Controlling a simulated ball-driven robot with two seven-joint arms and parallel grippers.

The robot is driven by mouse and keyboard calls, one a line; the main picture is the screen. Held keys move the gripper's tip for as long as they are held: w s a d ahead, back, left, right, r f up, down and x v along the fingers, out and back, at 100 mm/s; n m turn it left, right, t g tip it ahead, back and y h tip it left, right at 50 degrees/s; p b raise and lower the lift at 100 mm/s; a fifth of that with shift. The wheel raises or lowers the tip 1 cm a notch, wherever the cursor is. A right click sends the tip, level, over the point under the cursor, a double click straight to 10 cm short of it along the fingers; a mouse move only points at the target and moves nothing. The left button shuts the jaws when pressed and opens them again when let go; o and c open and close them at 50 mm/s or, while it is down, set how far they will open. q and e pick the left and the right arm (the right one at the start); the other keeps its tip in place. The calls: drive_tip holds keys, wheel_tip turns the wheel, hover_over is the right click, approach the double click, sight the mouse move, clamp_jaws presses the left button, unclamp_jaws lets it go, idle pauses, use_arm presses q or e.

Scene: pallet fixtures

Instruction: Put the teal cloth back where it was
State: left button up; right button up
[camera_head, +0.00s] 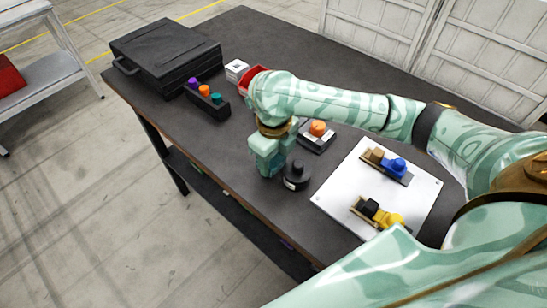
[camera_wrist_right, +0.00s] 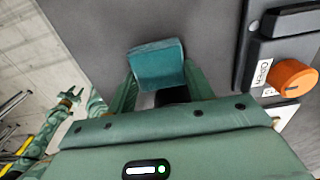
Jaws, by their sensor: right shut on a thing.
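The teal cloth (camera_wrist_right: 157,63) is a small folded block between the fingers of my right gripper (camera_wrist_right: 160,90) in the right wrist view. The gripper is shut on it. In the head view my right gripper (camera_head: 267,168) points down at the table's near edge, left of a black round piece with a knob. I cannot pick the cloth out there from the similarly coloured gripper. My left arm shows small at the left of the right wrist view, with its gripper (camera_wrist_right: 72,95) clear of the table; its jaw state is too small to tell.
The black knobbed piece (camera_head: 296,178) stands close right of the gripper. An orange-knob box (camera_head: 316,138) and a white board (camera_head: 335,190) with coloured parts lie further right. A black rack (camera_head: 208,103), black case (camera_head: 165,55), white cube (camera_head: 236,70) and red container (camera_head: 250,77) are left and behind.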

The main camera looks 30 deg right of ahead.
sight(274, 160)
drive_tip(key=shift+f, duration=0.1)
drive_tip(key=o, duration=1.1)
wheel_tip(274, 160, up, 12)
drive_tip(key=p, duration=0.5)
drive_tip(key=shift+p, duration=0.3)
